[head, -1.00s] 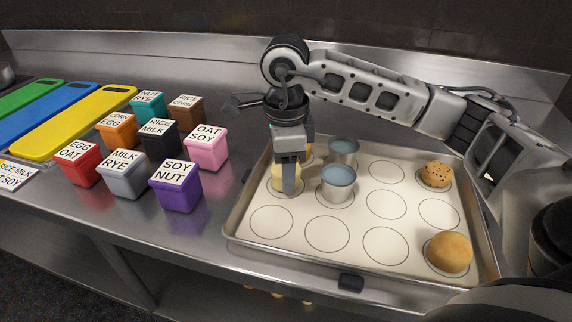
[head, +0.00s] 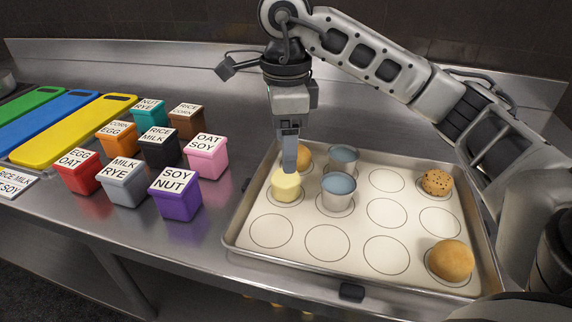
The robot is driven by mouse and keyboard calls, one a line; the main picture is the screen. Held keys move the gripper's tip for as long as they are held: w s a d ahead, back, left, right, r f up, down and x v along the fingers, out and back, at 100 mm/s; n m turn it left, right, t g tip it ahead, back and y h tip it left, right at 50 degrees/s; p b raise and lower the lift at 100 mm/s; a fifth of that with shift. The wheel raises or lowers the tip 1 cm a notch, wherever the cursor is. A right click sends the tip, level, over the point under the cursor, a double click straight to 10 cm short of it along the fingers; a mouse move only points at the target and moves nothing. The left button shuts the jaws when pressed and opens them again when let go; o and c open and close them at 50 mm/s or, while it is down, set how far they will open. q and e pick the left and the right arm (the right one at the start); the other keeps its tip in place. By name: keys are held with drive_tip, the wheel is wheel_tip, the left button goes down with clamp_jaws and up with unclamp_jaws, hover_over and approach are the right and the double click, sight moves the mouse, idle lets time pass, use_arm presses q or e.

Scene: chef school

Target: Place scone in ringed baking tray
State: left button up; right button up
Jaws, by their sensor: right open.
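The ringed baking tray (head: 300,262) lies on the steel counter. A pale yellow scone-like piece (head: 286,187) sits in a ring on the tray's left side. My right gripper (head: 289,168) is above and slightly behind it, pointing down, open and apart from it. One finger largely hides the other. A golden bun (head: 304,157) sits behind the fingers, partly hidden. Two blue-grey cups (head: 338,190) (head: 343,158) stand in rings to the right. A speckled bun (head: 437,182) and a larger round bun (head: 451,261) sit on the tray's right side. My left gripper is not in view.
Several labelled, coloured boxes (head: 177,199) stand left of the tray. Green, blue and yellow boards (head: 75,130) lie farther left. The front-left and middle rings of the tray are empty. A dark wall rises behind the counter.

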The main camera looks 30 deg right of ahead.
sight(286, 176)
drive_tip(key=shift+r+p, duration=0.5)
drive_tip(key=shift+r, duration=1.8)
